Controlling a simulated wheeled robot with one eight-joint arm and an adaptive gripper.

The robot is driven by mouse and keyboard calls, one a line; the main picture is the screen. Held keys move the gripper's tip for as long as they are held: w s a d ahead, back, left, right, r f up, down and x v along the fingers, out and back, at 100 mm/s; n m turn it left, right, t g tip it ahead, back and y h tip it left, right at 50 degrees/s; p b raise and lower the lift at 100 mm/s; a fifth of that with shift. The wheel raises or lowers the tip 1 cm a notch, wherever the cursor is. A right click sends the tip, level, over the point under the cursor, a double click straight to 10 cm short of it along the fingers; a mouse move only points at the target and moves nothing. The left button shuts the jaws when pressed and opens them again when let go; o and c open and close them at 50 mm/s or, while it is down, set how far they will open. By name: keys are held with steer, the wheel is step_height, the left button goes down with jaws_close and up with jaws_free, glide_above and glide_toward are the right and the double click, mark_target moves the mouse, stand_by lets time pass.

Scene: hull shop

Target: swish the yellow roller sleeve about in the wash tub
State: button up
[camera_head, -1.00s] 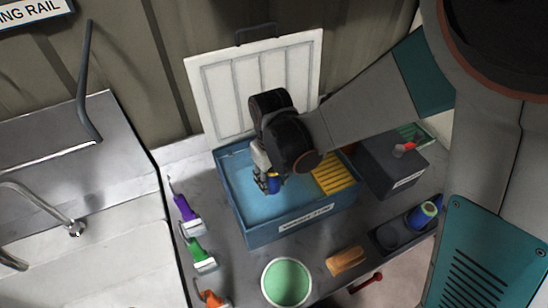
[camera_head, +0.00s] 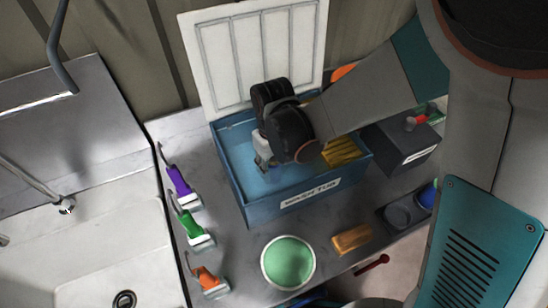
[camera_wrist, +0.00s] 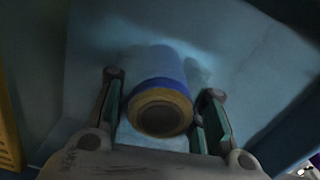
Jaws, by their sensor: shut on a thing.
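The blue wash tub (camera_head: 262,210) stands on the grey bench in the head view, labelled on its front wall. My gripper (camera_head: 264,166) reaches down inside it, in the left-hand part, over pale blue water. In the wrist view my gripper (camera_wrist: 160,118) is shut on the roller sleeve (camera_wrist: 162,112), with a finger on each side. The sleeve's near end is a dull yellow ring around a dark hole, with a blue band behind it and a bluish, dim body. My gripper and wrist hide the sleeve in the head view. I cannot tell how deep it sits.
A yellow ridged grid (camera_head: 342,150) sits at the tub's right end. A dark box (camera_head: 402,150) stands to the right, and a white panel (camera_head: 258,60) behind. Purple, green and orange brushes (camera_head: 195,232) lie left. A green-filled pot (camera_head: 288,262) and a tan block (camera_head: 352,239) stand in front.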

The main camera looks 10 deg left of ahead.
stand_by(0.5)
steer(key=shift+s+a, duration=0.6)
steer(key=shift+a, duration=0.35)
steer(key=shift+d, duration=0.1)
steer(key=shift+w+d+b, duration=0.25)
steer(key=shift+w+d, duration=0.35)
steer(key=shift+d, duration=0.35)
steer(key=shift+w+d+b, duration=0.2)
steer(key=shift+w+d, duration=0.4)
steer(key=shift+d, duration=0.3)
steer(key=shift+s+a, duration=0.1)
steer(key=shift+s+a, duration=0.6)
steer(key=shift+a, duration=0.35)
steer(key=shift+s+a, duration=0.55)
steer(key=shift+a, duration=0.35)
